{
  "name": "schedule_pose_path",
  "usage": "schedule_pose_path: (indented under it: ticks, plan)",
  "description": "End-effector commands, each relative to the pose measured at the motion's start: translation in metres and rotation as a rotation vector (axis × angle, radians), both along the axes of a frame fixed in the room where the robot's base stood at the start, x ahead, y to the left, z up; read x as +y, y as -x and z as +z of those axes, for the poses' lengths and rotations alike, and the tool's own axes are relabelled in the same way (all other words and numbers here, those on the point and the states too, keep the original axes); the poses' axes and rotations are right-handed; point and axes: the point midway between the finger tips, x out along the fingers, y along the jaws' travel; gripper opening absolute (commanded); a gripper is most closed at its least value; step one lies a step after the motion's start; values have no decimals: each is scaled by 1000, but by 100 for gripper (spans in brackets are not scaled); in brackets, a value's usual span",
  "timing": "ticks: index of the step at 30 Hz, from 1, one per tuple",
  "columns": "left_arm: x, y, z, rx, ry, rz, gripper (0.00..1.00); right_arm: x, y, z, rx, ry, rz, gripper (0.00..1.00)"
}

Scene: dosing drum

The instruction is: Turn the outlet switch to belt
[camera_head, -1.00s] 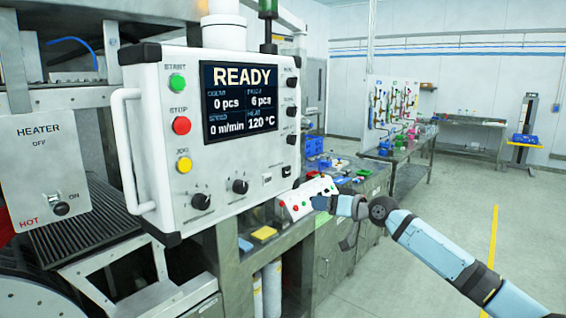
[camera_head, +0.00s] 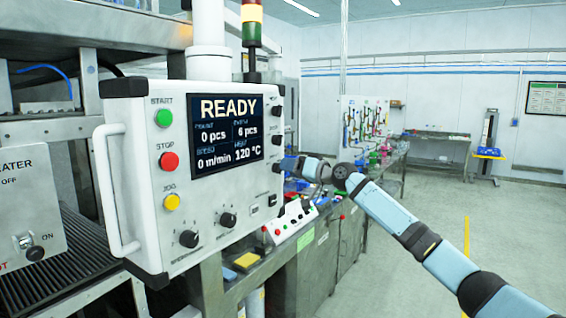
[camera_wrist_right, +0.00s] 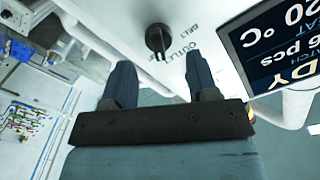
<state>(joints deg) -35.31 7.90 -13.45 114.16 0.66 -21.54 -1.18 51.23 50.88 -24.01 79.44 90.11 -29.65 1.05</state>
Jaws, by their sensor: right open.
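The outlet switch (camera_wrist_right: 158,38) is a dark round knob on a pale panel face in the right wrist view, with the words OUTLET and BELT printed beside it. Which way its pointer faces is hard to tell. My right gripper (camera_wrist_right: 161,80) is open and empty, its two blue-grey fingers pointing at the panel with the knob just beyond and between their tips. In the head view my right gripper (camera_head: 288,164) is at the right edge of the white control box (camera_head: 215,190), where the knob it faces is hidden. My left gripper is not in view.
The display (camera_head: 229,132) reads READY. Other side knobs (camera_head: 276,109) sit along the box's right edge. A small sloped button box (camera_head: 291,221) stands below, and a workbench (camera_head: 335,235) runs behind my arm.

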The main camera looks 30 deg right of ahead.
Motion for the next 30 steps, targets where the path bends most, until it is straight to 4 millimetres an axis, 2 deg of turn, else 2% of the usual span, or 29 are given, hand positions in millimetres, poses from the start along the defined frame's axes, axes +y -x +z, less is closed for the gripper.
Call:
schedule_pose_path:
  ticks: [3, 6, 17, 20, 23, 24, 30]
  plan:
    - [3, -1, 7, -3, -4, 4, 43, 7, -16, 2, 0, -2, 1, 54]
    - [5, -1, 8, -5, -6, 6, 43, 10, -25, 1, 2, -2, 0, 54]
    - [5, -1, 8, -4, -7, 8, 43, 12, -30, -1, 1, 0, 0, 54]
    - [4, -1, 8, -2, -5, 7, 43, 12, -30, -1, 1, 0, 0, 35]
    - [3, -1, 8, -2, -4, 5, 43, 12, -29, -1, 1, 0, 0, 12]
    - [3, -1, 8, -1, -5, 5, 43, 12, -29, -1, 1, 0, 0, 9]
    - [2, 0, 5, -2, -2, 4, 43, 12, -29, -2, -3, 10, 1, 9]
